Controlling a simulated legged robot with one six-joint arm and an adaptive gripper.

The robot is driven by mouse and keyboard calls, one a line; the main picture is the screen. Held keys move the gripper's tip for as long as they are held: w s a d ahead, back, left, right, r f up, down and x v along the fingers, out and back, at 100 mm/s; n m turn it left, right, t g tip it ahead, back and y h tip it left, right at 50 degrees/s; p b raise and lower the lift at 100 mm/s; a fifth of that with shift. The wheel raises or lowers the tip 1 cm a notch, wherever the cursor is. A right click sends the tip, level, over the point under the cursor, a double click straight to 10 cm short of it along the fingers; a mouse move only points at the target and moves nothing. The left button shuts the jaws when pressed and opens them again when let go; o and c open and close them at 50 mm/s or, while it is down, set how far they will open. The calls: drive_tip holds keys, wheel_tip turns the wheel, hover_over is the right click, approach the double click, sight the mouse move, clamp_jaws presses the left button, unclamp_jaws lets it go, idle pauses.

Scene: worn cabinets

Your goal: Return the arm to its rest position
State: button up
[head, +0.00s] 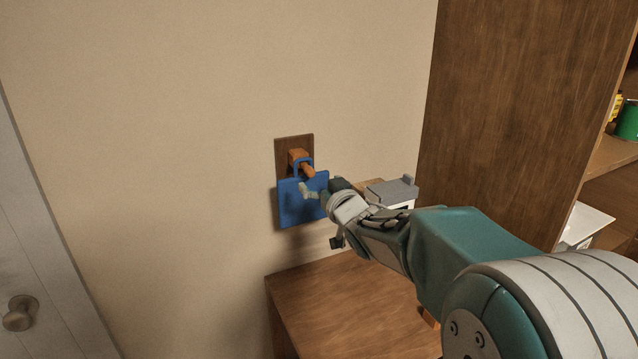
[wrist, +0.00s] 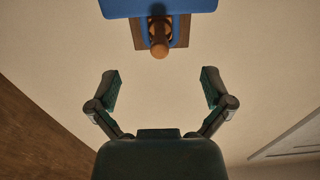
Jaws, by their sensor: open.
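My arm reaches from the lower right toward the wall in the head view. My gripper (wrist: 160,90) is open, with nothing between its two fingers in the wrist view. In the head view my gripper (head: 318,191) is in front of a blue tag-like piece (head: 290,206). The blue piece hangs by its loop on a wooden peg (head: 308,169), which sticks out from a dark wooden plate (head: 282,150) on the wall. In the wrist view the peg (wrist: 159,50) and the blue piece (wrist: 190,5) lie beyond the fingertips, apart from them.
A low wooden cabinet (head: 340,300) stands below my arm. A grey and white object (head: 392,190) shows behind my arm. A tall wooden cabinet (head: 510,100) rises at right, with a green can (head: 627,122) on its shelf. A door with a knob (head: 20,313) is at left.

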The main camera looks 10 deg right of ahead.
drive_tip(key=shift+s, duration=0.1)
drive_tip(key=s+f+g+h, duration=0.1)
drive_tip(key=s+f+g, duration=0.2)
drive_tip(key=s, duration=0.8)
drive_tip(key=s+a+f+m+g+h, duration=0.1)
drive_tip(key=s+f+g, duration=0.2)
drive_tip(key=s, duration=0.9)
drive_tip(key=s+f+m+g+h, duration=0.1)
drive_tip(key=s+f+g, duration=0.3)
drive_tip(key=s, duration=0.7)
drive_tip(key=shift+s+a+g, duration=0.15)
drive_tip(key=shift+s+g, duration=0.15)
drive_tip(key=shift+g, duration=0.7)
drive_tip(key=shift+f, duration=0.1)
idle(1.8)
